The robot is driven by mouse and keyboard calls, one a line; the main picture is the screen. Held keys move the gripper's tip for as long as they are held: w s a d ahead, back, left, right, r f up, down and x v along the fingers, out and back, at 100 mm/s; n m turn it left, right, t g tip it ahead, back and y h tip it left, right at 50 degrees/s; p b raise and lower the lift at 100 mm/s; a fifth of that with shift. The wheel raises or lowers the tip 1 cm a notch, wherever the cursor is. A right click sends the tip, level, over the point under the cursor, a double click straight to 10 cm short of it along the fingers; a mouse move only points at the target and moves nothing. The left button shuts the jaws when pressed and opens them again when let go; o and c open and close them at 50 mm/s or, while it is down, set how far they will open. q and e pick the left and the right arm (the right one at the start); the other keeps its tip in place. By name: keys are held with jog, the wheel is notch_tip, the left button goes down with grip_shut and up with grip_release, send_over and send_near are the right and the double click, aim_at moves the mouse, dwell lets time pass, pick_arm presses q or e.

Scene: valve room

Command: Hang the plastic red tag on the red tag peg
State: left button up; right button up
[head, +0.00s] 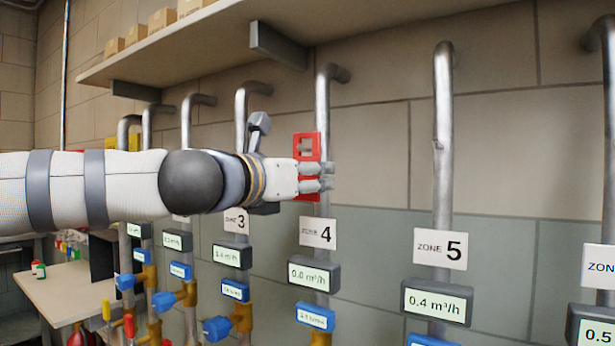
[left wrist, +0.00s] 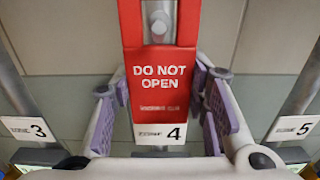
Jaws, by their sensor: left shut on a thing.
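The red tag (head: 308,137) is held upright by my left gripper (head: 327,176) in front of the zone 4 pipe. In the left wrist view the tag (left wrist: 158,72) reads "DO NOT OPEN" and has a cut-out near its top. The gripper's purple-padded fingers (left wrist: 164,93) are on both sides of it. Through the cut-out I see the grey pipe and a small round grey peg end (left wrist: 159,22). I cannot tell whether the peg passes through the cut-out or is only behind it. My right gripper is not in view.
The zone 4 sign (head: 318,233) and flow meter (head: 314,274) are below the tag. The zone 5 pipe (head: 443,100) stands to the right, with a small stub on it. A shelf (head: 215,42) runs above. A table (head: 62,290) is at lower left.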

pick_arm(q)
jog(key=v, duration=0.7)
jog(key=shift+s, duration=0.2)
dwell(0.6)
jog(key=shift+w+a+f, duration=0.1)
jog(key=shift+a, duration=0.05)
dwell(1.2)
